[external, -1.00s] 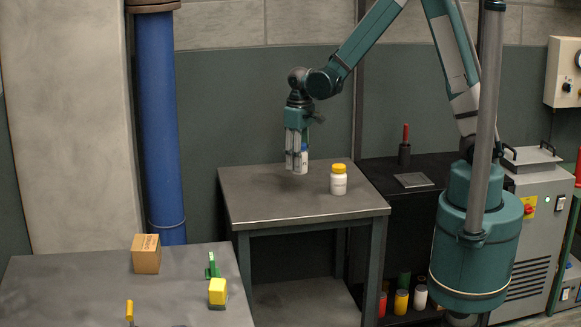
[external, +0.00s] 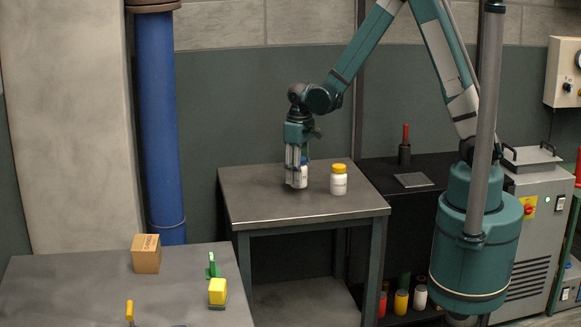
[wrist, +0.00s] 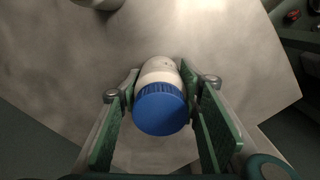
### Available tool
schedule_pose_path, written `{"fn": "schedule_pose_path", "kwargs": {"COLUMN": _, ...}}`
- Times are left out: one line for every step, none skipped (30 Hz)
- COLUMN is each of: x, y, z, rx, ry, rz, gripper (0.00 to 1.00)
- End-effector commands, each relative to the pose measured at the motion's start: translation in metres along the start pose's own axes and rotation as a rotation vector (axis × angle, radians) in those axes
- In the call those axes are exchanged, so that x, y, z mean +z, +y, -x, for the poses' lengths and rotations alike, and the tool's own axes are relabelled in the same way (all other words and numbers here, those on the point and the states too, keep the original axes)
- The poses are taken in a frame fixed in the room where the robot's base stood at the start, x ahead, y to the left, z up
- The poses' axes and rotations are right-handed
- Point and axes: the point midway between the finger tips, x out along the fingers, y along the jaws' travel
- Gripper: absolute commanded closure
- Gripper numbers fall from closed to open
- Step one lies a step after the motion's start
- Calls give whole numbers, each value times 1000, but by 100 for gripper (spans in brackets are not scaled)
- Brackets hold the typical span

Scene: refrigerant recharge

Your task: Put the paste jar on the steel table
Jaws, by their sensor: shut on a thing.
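My gripper (external: 297,172) is shut on a white jar with a blue lid (wrist: 160,106), the paste jar by its look. In the wrist view the blue lid faces the camera, with a finger on each side. In the external view the jar (external: 302,176) is upright and partly hidden by the fingers. Its bottom is at or just above the top of the steel table (external: 262,205); I cannot tell whether it touches.
A white jar with a yellow lid (external: 338,181) stands on the steel table just right of my gripper. The table's front and left are clear. A dark shelf (external: 405,212) stands right.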

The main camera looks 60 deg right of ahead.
Motion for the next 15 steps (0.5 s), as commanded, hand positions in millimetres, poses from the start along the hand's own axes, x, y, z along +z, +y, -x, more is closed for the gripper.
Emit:
{"fn": "schedule_pose_path", "kwargs": {"x": 0, "y": 0, "z": -6, "rx": 0, "ry": 0, "rz": 0, "gripper": 81}}
{"fn": "schedule_pose_path", "kwargs": {"x": 0, "y": 0, "z": -9, "rx": 0, "ry": 0, "rz": 0, "gripper": 81}}
{"fn": "schedule_pose_path", "kwargs": {"x": 0, "y": 0, "z": -13, "rx": 0, "ry": 0, "rz": 0, "gripper": 81}}
{"fn": "schedule_pose_path", "kwargs": {"x": 0, "y": 0, "z": -16, "rx": 0, "ry": 0, "rz": 0, "gripper": 81}}
{"fn": "schedule_pose_path", "kwargs": {"x": 0, "y": 0, "z": -18, "rx": 0, "ry": 0, "rz": 0, "gripper": 81}}
{"fn": "schedule_pose_path", "kwargs": {"x": 0, "y": 0, "z": -21, "rx": 0, "ry": 0, "rz": 0, "gripper": 81}}
{"fn": "schedule_pose_path", "kwargs": {"x": 0, "y": 0, "z": -23, "rx": 0, "ry": 0, "rz": 0, "gripper": 81}}
{"fn": "schedule_pose_path", "kwargs": {"x": 0, "y": 0, "z": -24, "rx": 0, "ry": 0, "rz": 0, "gripper": 81}}
{"fn": "schedule_pose_path", "kwargs": {"x": 0, "y": 0, "z": -25, "rx": 0, "ry": 0, "rz": 0, "gripper": 81}}
{"fn": "schedule_pose_path", "kwargs": {"x": 0, "y": 0, "z": -26, "rx": 0, "ry": 0, "rz": 0, "gripper": 81}}
{"fn": "schedule_pose_path", "kwargs": {"x": 0, "y": 0, "z": -26, "rx": 0, "ry": 0, "rz": 0, "gripper": 81}}
{"fn": "schedule_pose_path", "kwargs": {"x": 0, "y": 0, "z": -26, "rx": 0, "ry": 0, "rz": 0, "gripper": 81}}
{"fn": "schedule_pose_path", "kwargs": {"x": 0, "y": 0, "z": -26, "rx": 0, "ry": 0, "rz": 0, "gripper": 81}}
{"fn": "schedule_pose_path", "kwargs": {"x": 0, "y": 0, "z": -26, "rx": 0, "ry": 0, "rz": 0, "gripper": 81}}
{"fn": "schedule_pose_path", "kwargs": {"x": 0, "y": 0, "z": -26, "rx": 0, "ry": 0, "rz": 0, "gripper": 81}}
